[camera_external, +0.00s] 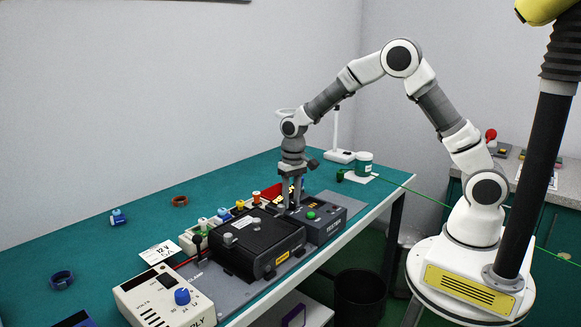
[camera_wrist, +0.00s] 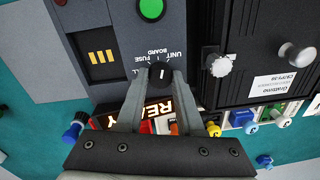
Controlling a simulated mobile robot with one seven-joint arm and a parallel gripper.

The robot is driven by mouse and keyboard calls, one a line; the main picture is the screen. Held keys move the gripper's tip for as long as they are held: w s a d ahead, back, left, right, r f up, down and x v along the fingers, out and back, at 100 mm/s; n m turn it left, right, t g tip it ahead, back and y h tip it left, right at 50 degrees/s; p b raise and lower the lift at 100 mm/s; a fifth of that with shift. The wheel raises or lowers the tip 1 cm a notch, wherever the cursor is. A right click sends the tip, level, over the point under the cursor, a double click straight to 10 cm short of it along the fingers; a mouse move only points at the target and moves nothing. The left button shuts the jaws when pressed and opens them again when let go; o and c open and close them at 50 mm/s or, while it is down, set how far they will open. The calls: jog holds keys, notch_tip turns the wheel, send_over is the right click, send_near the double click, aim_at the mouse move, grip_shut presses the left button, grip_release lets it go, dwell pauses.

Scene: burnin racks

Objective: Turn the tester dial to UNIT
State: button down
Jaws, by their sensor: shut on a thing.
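The tester (camera_external: 332,228) is a dark box with a green button (camera_external: 311,214), at the right end of the row of devices. In the wrist view, its black dial (camera_wrist: 160,72) has a white pointer mark and sits beside the UNIT, FUSE and BOARD labels (camera_wrist: 165,55). My gripper (camera_wrist: 160,80) reaches down over the tester with its fingertips on both sides of the dial, shut on it. The pointer lies upright in this view; I cannot tell exactly which label it meets. In the external view my gripper (camera_external: 290,207) hides the dial.
A black clamp box (camera_external: 255,240) with knobs stands close beside the tester. Coloured connectors (camera_wrist: 243,118) sit nearby. A white power supply (camera_external: 165,297) stands front left. The back left of the green bench is mostly clear.

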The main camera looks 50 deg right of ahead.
jog(key=shift+m, duration=1.9)
jog(key=c, duration=0.5)
grip_release()
jog(key=shift+c, duration=0.2)
notch_tip(320, 180, up, 17)
jog(key=p, duration=0.1)
jog(key=shift+s+d+r, duration=0.2)
jog(key=shift+s+d, duration=0.05)
jog(key=shift+d, duration=0.1)
